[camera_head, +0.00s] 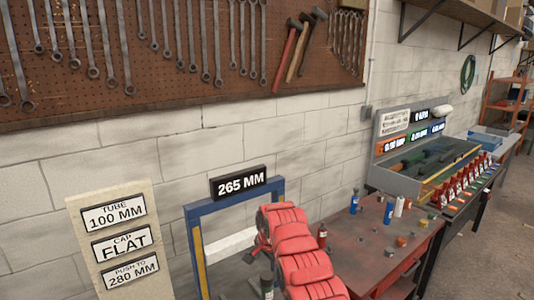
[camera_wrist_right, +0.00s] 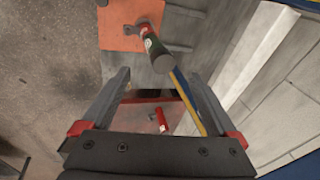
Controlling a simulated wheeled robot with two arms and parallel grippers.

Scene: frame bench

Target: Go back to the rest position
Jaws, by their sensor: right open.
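My right arm, in red covers, reaches up from the bottom middle of the head view. My right gripper (camera_wrist_right: 158,78) is open in the wrist view, with nothing between its fingers. Its hand is mostly hidden behind the arm in the head view. A dark cylinder with a green and red band (camera_wrist_right: 154,50) stands beyond the fingertips over an orange plate (camera_wrist_right: 115,30). My left gripper is not in view.
A blue frame (camera_head: 193,250) with a 265 MM sign (camera_head: 239,182) stands close left of my arm. A sign board (camera_head: 122,240) stands further left. A red workbench (camera_head: 358,242) with bottles and small parts is to the right. A tool pegboard (camera_head: 170,50) hangs behind.

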